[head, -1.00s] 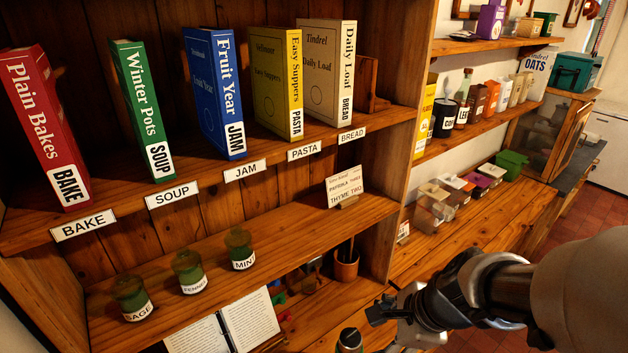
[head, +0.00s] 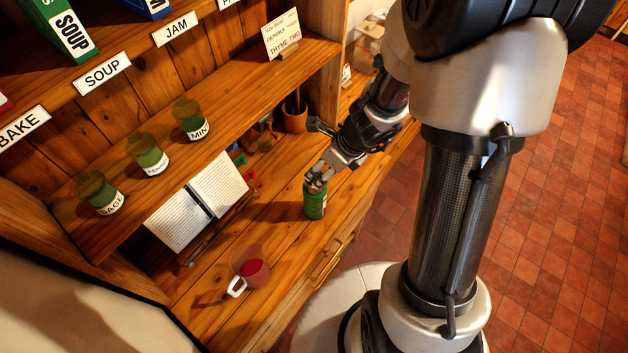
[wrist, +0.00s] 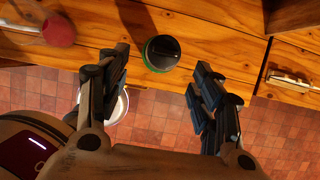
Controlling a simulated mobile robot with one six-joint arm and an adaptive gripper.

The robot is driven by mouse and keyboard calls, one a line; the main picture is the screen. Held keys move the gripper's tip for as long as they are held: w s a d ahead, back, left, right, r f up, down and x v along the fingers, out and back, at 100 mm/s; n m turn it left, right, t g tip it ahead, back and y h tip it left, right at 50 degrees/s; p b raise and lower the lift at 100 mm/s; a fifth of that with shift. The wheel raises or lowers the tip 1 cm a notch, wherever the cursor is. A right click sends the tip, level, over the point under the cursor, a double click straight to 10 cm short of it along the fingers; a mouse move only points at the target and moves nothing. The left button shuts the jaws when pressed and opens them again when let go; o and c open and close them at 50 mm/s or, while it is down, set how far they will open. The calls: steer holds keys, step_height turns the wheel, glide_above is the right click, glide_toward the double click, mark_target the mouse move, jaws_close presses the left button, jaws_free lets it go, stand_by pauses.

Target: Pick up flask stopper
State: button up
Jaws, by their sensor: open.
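The green flask (head: 314,204) stands upright on the lower wooden counter, near its front edge. In the wrist view its round black stopper (wrist: 163,51) shows from above, with a green rim of the flask around it. My gripper (wrist: 161,60) is open, one finger on each side of the stopper in that view, with visible gaps on both sides. In the head view my gripper (head: 318,180) is at the top of the flask and hides most of the stopper. I cannot tell the exact height gap.
A clear mug with red contents (head: 252,268) stands left of the flask. Several green jars (head: 147,154) stand on the shelf above. A brown pot (head: 295,118) is at the back. A drawer handle (head: 328,262) is below the front edge.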

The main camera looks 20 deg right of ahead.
mark_target(316, 178)
steer(key=b+x, duration=0.1)
steer(key=x, duration=0.2)
steer(key=w+b+x, duration=0.1)
steer(key=x, duration=0.3)
steer(key=shift+d+r+b, duration=0.2)
steer(key=shift+b, duration=0.1)
steer(key=shift+s, duration=0.1)
steer(key=shift+c, duration=0.4)
steer(key=c, duration=0.8)
steer(key=shift+r, duration=0.1)
steer(key=shift+c, duration=0.2)
